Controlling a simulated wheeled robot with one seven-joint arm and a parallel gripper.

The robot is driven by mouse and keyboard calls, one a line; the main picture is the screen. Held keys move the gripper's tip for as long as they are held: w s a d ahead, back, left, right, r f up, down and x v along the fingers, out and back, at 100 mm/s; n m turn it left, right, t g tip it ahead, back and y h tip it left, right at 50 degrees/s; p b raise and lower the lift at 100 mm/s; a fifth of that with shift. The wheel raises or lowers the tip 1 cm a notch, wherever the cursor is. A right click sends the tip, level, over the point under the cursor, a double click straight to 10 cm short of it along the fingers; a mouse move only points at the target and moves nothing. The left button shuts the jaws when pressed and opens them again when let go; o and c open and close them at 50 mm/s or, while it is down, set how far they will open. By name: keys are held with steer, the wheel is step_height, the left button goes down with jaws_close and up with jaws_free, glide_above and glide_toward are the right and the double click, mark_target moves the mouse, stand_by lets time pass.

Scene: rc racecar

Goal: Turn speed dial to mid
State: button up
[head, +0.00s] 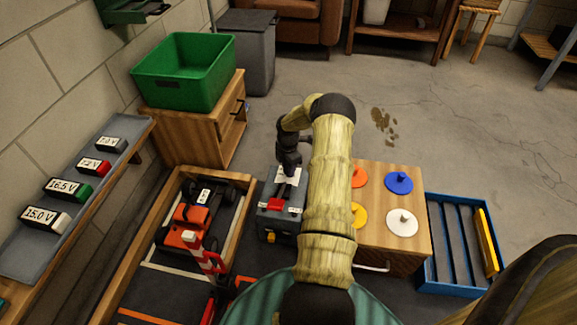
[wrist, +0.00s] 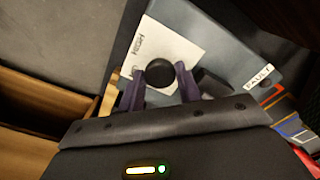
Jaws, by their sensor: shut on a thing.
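The speed dial (wrist: 160,72) is a round black knob beside a white label (wrist: 178,50) that reads "HIGH" in the wrist view. My gripper (wrist: 157,82) has its two purple fingers on either side of the knob, shut on it. The dial is on a blue-grey control box (wrist: 225,42) with a "FAULT" label (wrist: 258,77). In the head view, my gripper (head: 289,166) is over the back of this box (head: 268,222) and hides the dial. The other dial markings and its exact pointing direction cannot be made out.
A red part (head: 275,204) sits on the box's front. To the left, a wooden-edged track bed (head: 242,222) holds an orange car (head: 186,217) and a striped barrier (head: 205,256). To the right are a wooden cabinet (head: 380,200) with coloured discs and a blue slatted crate (head: 437,278).

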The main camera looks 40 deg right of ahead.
steer(key=m+p, duration=0.4)
steer(key=shift+w+r, duration=0.1)
steer(key=shift+r, duration=0.1)
steer(key=shift+f+m+p, duration=0.15)
steer(key=shift+m+p, duration=0.85)
steer(key=shift+m, duration=1)
steer(key=o, duration=1)
step_height(320, 180, up, 17)
steer(key=p, duration=0.6)
steer(key=shift+p, duration=0.4)
